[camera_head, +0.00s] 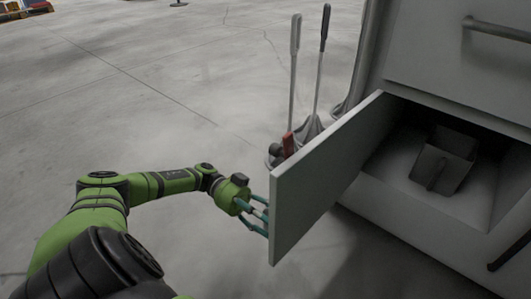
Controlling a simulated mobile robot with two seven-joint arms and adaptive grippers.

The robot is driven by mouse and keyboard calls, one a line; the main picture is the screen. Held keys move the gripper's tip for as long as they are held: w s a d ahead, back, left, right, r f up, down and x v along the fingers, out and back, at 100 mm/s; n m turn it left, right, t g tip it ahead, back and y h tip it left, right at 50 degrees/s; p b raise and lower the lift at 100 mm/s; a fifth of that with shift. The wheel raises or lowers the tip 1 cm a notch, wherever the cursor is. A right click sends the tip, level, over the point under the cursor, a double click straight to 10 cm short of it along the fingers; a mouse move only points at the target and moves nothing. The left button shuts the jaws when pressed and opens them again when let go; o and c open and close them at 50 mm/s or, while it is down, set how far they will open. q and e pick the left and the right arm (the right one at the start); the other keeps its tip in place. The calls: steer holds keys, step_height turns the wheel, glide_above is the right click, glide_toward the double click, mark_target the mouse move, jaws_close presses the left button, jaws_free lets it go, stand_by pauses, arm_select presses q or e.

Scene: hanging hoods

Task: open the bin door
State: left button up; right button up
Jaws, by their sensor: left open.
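The bin door (325,172) is a flat grey panel that stands swung out from the bin cabinet, wide open. Inside the cabinet's opening, a small grey box-shaped container (444,160) sits on a light surface. My left gripper (262,219) is at the door's outer free edge, on its left side. Its teal fingers are open, and their tips are partly hidden behind the door, so I cannot tell whether they touch it. My right gripper does not show.
The grey cabinet (440,62) fills the right, with a bar handle (497,30) on its upper front. Long-handled cleaning tools (293,75) stand behind the door.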

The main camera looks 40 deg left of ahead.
arm_select(q)
steer(key=a, duration=0.7)
steer(key=shift+s+a, duration=0.25)
steer(key=shift+s, duration=0.05)
stand_by(0.4)
